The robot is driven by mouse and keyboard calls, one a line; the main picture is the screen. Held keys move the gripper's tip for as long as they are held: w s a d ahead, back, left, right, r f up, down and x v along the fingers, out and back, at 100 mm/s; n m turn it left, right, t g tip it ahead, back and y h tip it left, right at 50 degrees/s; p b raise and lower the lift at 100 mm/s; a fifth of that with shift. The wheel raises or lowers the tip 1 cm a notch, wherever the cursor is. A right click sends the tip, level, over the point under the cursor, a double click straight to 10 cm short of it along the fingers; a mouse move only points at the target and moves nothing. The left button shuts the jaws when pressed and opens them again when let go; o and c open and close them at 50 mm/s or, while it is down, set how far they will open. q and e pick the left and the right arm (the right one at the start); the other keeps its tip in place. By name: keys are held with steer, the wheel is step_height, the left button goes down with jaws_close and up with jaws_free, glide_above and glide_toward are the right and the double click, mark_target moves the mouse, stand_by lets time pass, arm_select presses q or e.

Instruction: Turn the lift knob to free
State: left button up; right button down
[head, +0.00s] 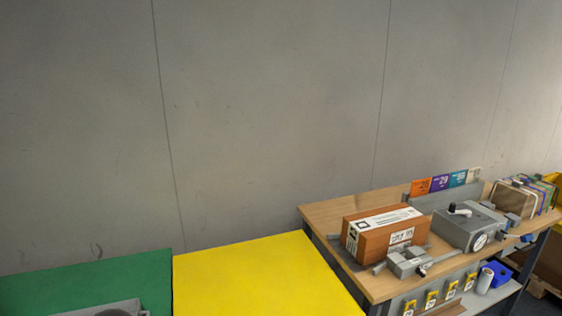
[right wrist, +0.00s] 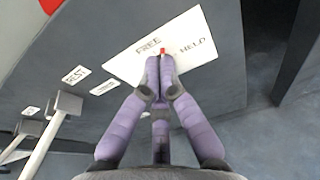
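In the right wrist view a white plate (right wrist: 195,60) on a dark grey panel carries the words FREE on its left and HELD on its right. A small red tip (right wrist: 163,50) shows between the two words, just beyond my fingertips. The rest of the lift knob is hidden by the fingers. My right gripper (right wrist: 160,66) has its purple fingers drawn together at the plate, closed around the knob as far as I can see. The knob does not show in the head view, and neither gripper is visible there.
Two light grey levers (right wrist: 66,104) stand on the panel at left, near small labels, one reading REST (right wrist: 76,75). In the head view a wooden bench (head: 330,213) at right holds a brown box (head: 372,238) and grey devices (head: 470,228).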

steer(key=shift+w+a+r, duration=0.3)
steer(key=shift+a, duration=0.05)
steer(key=shift+s+a+f, duration=0.1)
steer(key=shift+s+a, duration=0.2)
steer(key=shift+a, duration=0.2)
steer(key=shift+s+a+f, duration=0.15)
steer(key=shift+a, duration=0.05)
stand_by(0.4)
steer(key=s+d+p, duration=0.2)
steer(key=s, duration=0.3)
steer(key=shift+s+d+r, duration=0.25)
steer(key=shift+r, duration=0.05)
stand_by(0.3)
